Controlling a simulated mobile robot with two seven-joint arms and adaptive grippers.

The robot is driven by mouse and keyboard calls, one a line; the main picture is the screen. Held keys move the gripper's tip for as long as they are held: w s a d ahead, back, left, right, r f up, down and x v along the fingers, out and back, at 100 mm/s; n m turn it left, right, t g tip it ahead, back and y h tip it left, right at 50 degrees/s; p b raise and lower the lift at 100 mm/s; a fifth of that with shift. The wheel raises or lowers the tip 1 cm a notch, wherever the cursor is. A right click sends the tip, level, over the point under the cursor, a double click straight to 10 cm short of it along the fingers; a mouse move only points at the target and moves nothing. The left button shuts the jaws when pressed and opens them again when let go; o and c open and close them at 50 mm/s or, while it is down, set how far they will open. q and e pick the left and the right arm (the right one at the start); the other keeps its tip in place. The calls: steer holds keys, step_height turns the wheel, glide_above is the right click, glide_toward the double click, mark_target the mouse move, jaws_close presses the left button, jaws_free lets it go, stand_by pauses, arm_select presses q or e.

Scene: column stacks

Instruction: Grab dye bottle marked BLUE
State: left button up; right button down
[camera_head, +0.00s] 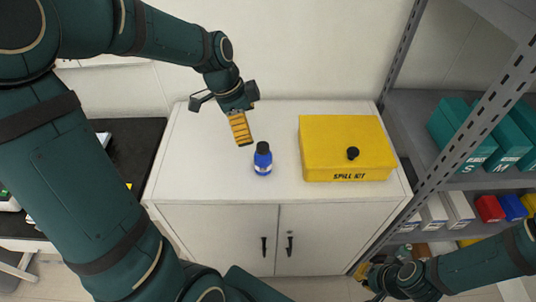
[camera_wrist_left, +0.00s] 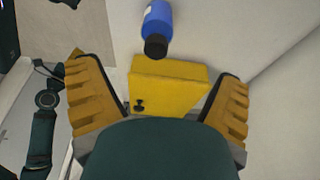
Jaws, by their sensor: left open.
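A small blue bottle (camera_head: 263,160) with a black cap stands upright on the white cabinet. A pale label shows on it, but its lettering is too small to read. It also shows in the left wrist view (camera_wrist_left: 158,22), cap toward me, between and beyond the fingers. My left gripper (camera_head: 241,130) is just left of the bottle in the head view, apart from it. Its yellow fingers are spread and empty in the left wrist view (camera_wrist_left: 160,90). My right gripper (camera_head: 366,276) is low at the right, by the shelf, and its fingers are too unclear to judge.
A yellow spill kit box (camera_head: 345,150) with a black knob sits right of the bottle on the white cabinet top (camera_head: 200,170). A grey shelf rack (camera_head: 450,182) with teal boxes and coloured bins stands at the right. The cabinet top left of the bottle is clear.

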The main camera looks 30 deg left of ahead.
mark_target(263, 155)
arm_select(q)
steer(key=x, duration=0.3)
steer(key=b+x, duration=0.1)
steer(key=x, duration=0.2)
steer(key=shift+s+d+f, duration=0.1)
steer(key=shift+s+f, duration=0.05)
steer(key=shift+s, duration=0.05)
steer(key=shift+b+x, duration=0.8)
steer(key=shift+x, duration=2.2)
steer(key=shift+d, duration=0.15)
